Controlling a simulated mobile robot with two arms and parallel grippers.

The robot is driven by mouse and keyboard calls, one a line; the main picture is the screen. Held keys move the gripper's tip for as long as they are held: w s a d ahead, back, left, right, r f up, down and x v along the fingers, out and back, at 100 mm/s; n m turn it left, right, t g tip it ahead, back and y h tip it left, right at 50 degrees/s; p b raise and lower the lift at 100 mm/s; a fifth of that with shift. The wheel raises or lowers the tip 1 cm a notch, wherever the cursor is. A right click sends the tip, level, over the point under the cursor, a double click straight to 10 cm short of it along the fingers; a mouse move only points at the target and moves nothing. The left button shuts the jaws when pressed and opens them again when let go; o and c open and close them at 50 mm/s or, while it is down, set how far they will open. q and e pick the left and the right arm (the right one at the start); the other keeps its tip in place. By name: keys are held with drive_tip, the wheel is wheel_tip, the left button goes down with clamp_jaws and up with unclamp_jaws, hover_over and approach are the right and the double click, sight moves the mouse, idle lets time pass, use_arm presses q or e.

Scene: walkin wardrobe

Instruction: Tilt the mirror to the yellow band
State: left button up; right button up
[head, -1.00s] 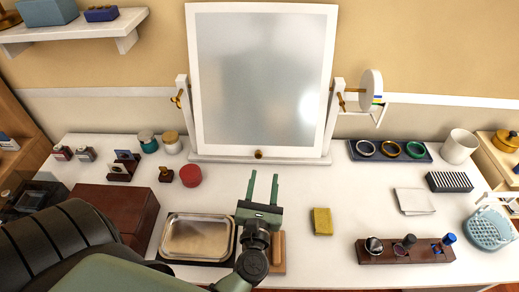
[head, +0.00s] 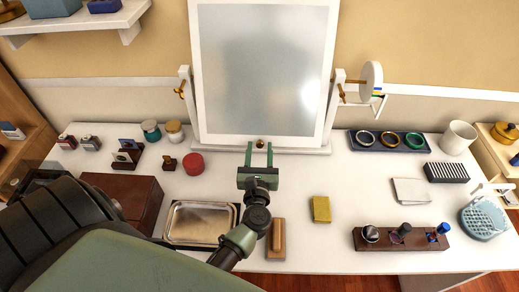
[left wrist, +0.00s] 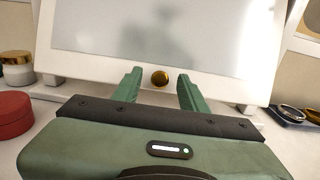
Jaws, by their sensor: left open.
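The mirror (head: 262,70) stands at the back of the white table in a white frame, held between two posts with brass pivots. A small brass knob (head: 260,143) sits at the middle of its lower frame edge; it also shows in the left wrist view (left wrist: 160,78). A white disc (head: 371,80) at the right pivot carries coloured bands, with yellow (head: 377,92) among them. My left gripper (head: 259,156) is open, its fingers pointing at the mirror's lower edge on either side of the knob, not closed on it. My right gripper is not in view.
A red round box (head: 194,164) and jars stand left of the gripper. A metal tray (head: 200,222), a wooden block (head: 277,240) and a yellow sponge (head: 321,209) lie in front. A ring tray (head: 388,142) and white cup (head: 458,137) stand at right.

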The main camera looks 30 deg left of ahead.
use_arm(q)
clamp_jaws()
idle(1.3)
